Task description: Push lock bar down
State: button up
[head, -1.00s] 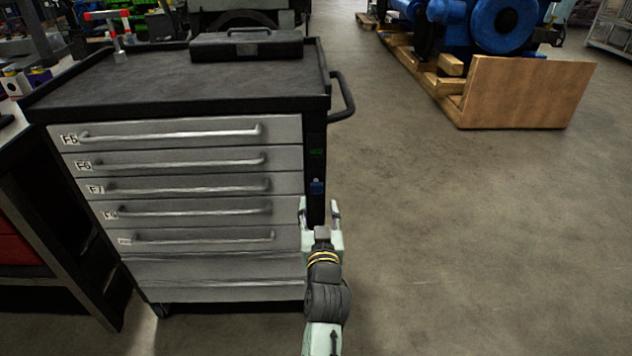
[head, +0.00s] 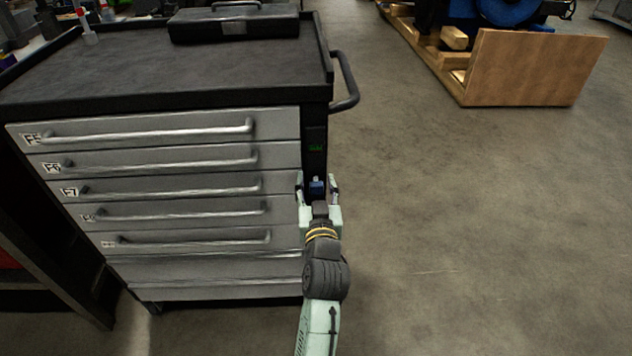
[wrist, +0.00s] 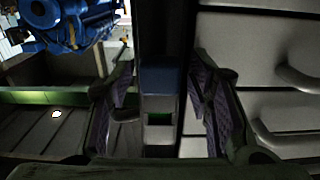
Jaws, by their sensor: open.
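The lock bar is a dark vertical strip (head: 315,138) on the right front edge of the grey drawer cabinet. My gripper (head: 316,180) is open, with one finger on each side of the blue block. In the wrist view the blue block (wrist: 160,78) shows between the open fingers (wrist: 163,95), with dark gaps beside it. I cannot tell whether the fingers touch it. The lower part of the strip is hidden behind my gripper.
The cabinet's drawers (head: 150,160) with bar handles look shut, left of my gripper. A black side handle (head: 345,85) sticks out at the upper right. A black case (head: 235,25) lies on top.

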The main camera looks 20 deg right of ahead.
jog(key=shift+c, duration=0.3)
grip_shut()
dwell(0.5)
